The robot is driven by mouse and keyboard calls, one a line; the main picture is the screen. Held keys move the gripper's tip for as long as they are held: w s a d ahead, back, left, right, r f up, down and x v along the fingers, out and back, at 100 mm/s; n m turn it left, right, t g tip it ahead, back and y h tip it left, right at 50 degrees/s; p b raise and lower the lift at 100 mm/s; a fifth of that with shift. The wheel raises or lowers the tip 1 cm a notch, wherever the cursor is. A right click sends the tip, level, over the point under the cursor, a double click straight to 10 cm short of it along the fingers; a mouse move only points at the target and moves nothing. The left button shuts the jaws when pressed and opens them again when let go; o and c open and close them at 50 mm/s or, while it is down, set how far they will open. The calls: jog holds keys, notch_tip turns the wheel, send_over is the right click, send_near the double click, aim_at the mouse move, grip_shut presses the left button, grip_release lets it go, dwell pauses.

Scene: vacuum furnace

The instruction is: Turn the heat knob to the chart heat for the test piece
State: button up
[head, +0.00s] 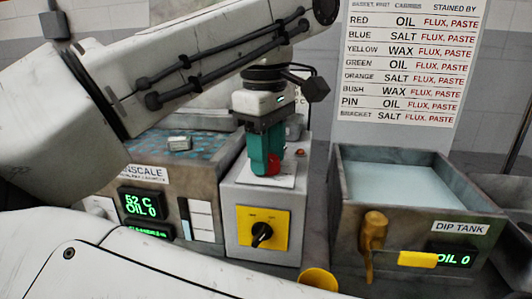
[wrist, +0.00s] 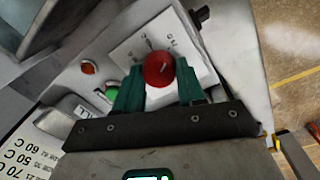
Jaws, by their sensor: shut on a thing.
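A round red knob (wrist: 158,69) sits on a white dial plate (wrist: 128,48) with small dark marks that I cannot read. My gripper (wrist: 156,84) is shut on this knob, one teal finger on each side. In the head view my gripper (head: 267,158) points down at the top of a grey box (head: 240,192), with the red knob (head: 273,164) partly hidden between its fingers. A display (head: 140,205) at the left reads 52 C and OIL 0. A small grey block (head: 179,143) lies on the blue surface behind it; I cannot tell whether it is the test piece.
A black rotary knob (head: 262,234) on a yellow plate is on the box front. The dip tank (head: 400,152) stands to the right, with a wall chart (head: 408,70) behind. The wrist view shows an orange light (wrist: 88,67), a green button (wrist: 112,92) and a partly visible temperature label (wrist: 50,138).

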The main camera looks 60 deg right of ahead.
jog(key=shift+m, duration=0.3)
jog(key=o, duration=1.1)
jog(key=shift+c, duration=0.2)
notch_tip(320, 180, up, 11)
jog(key=p, duration=0.2)
jog(key=shift+a, duration=0.3)
jog(key=shift+f, duration=0.15)
